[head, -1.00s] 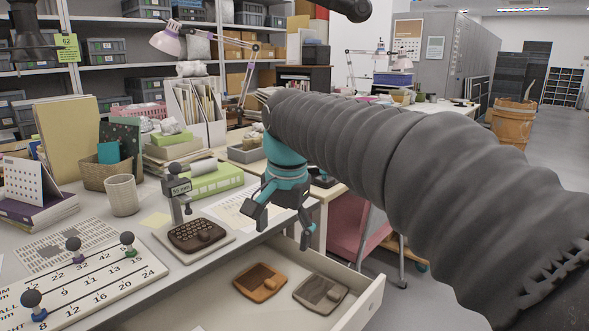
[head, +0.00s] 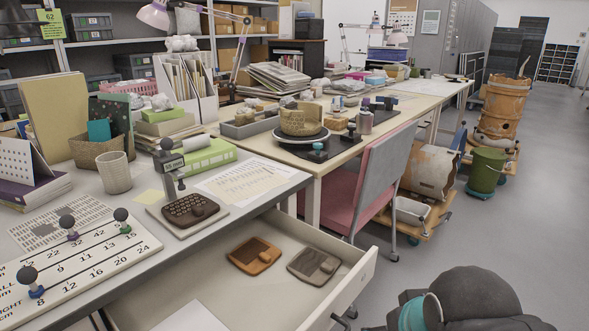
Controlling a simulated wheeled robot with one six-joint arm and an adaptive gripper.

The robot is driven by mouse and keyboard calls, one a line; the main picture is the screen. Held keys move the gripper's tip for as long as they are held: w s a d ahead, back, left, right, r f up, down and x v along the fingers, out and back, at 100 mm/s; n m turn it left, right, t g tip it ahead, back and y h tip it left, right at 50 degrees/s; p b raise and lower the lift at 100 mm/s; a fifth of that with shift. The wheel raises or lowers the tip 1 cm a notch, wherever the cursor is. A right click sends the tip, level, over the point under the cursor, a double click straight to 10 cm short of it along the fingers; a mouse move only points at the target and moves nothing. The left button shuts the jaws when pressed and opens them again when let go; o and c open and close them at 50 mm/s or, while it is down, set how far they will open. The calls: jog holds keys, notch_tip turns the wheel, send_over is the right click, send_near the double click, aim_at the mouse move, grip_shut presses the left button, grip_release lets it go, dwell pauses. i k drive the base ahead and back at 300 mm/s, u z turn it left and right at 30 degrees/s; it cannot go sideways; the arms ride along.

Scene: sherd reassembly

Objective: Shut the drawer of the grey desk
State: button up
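The grey desk (head: 120,205) stands at the left, and its pale drawer (head: 215,285) is pulled well out. The drawer's front panel (head: 358,283) faces right. A brown wooden piece (head: 255,256) and a grey-brown one (head: 314,266) lie inside it, with a white sheet near the bottom edge. My arm comes in low at the bottom right, in front of the drawer front and apart from its upper part. Only a teal part at my gripper's end (head: 418,313) shows; the fingers cannot be made out.
On the desk are a number board (head: 80,262), a small stand with a dark tray (head: 192,212), a cup (head: 115,172) and books. A pink chair (head: 372,185) stands behind the drawer. Open floor (head: 475,245) lies to the right.

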aim_at(274, 299)
jog(key=z, duration=1.25)
jog(key=k, duration=1.15)
jog(key=u, duration=1.65)
